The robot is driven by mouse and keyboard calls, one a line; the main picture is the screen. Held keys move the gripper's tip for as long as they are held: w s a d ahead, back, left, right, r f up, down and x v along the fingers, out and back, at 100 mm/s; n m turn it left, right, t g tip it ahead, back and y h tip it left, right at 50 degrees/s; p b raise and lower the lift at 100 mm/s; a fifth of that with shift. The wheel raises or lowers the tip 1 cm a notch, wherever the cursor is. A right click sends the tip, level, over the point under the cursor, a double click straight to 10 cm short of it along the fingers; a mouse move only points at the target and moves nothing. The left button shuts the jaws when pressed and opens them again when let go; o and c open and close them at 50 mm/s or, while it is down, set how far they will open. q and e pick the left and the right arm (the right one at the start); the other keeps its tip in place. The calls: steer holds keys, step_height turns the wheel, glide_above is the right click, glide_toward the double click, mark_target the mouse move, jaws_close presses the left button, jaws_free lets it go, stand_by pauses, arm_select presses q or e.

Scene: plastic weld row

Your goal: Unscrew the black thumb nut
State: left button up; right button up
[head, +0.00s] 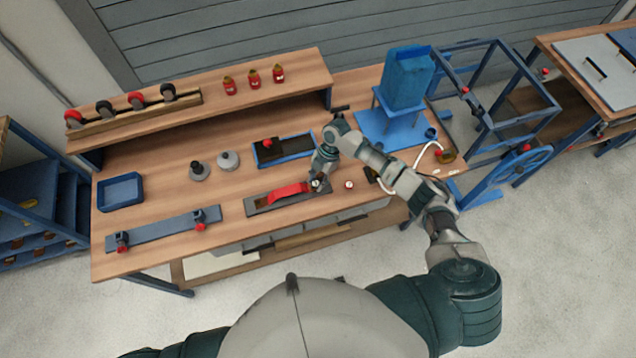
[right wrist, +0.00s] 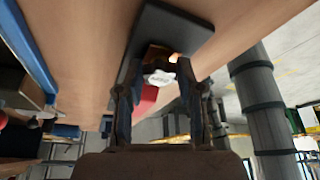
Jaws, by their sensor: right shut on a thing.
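My right gripper (head: 318,182) reaches down to the right end of a long dark base plate (head: 258,208) with a red curved piece (head: 290,191) on it. In the right wrist view, the gripper's two fingers (right wrist: 160,82) stand either side of a small whitish round part (right wrist: 160,77). The gripper is shut on a small part there. Behind it are a brown block and the dark plate (right wrist: 180,25); the red piece (right wrist: 146,100) shows beside the left finger. I cannot make out a black thumb nut; the fingers may hide it. My left gripper is out of view.
A small red-and-white round part (head: 348,184) lies right of the gripper. A blue-rimmed tray (head: 285,160) with a red knob stands behind. Two grey knobbed pieces (head: 228,160), an empty blue tray (head: 120,192) and a clamp rail (head: 160,230) stand left. A blue stand (head: 408,75) rises at right.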

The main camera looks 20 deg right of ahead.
mark_target(317, 182)
steer(key=shift+r+p, duration=2.2)
steer(key=shift+r, duration=0.5)
